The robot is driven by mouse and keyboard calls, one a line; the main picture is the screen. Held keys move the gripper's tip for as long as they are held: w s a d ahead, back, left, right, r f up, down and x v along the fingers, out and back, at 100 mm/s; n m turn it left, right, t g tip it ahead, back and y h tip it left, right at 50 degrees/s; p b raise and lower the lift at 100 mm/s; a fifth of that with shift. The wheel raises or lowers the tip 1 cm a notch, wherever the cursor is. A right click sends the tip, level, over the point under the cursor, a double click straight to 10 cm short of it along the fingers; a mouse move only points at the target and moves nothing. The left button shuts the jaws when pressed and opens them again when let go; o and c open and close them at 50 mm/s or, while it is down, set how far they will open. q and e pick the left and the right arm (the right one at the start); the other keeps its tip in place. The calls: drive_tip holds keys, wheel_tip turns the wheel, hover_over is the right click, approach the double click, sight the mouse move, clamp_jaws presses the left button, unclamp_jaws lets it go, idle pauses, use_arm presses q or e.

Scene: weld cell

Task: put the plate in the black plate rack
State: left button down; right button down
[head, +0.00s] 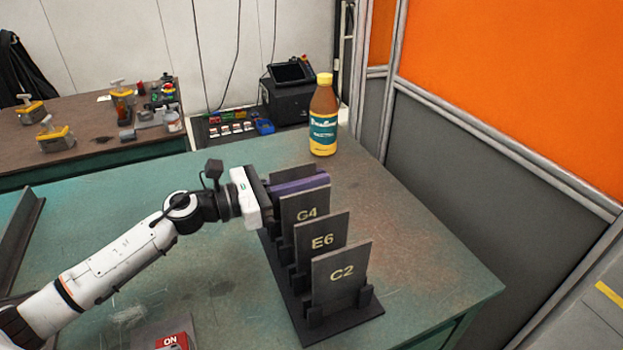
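The black plate rack (295,318) stands on the green table, running from front right to back left. Dark grey plates marked C2 (341,275), E6 (321,241) and G4 (306,212) stand upright in it, one behind another. My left gripper (297,182) reaches in from the left at the rack's far end, just behind the G4 plate. A purple strip and dark grey pieces show at its fingers. I cannot tell whether these are fingers or a plate between them, as the G4 plate partly hides this spot. My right gripper is out of view.
A brown bottle with a yellow cap (323,115) stands on the table behind the rack. A red ON switch box (171,341) is at the front. A steel angle piece (18,240) lies at the left. An orange and grey partition (470,160) borders the right side.

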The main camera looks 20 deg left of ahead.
use_arm(q)
drive_tip(key=shift+f+b, duration=0.1)
drive_tip(key=shift+b, duration=0.2)
drive_tip(key=c, duration=1.9)
unclamp_jaws()
drive_tip(key=b+v, duration=0.1)
drive_tip(key=v, duration=0.9)
drive_tip(key=shift+b, duration=0.4)
drive_tip(key=shift+s, duration=0.15)
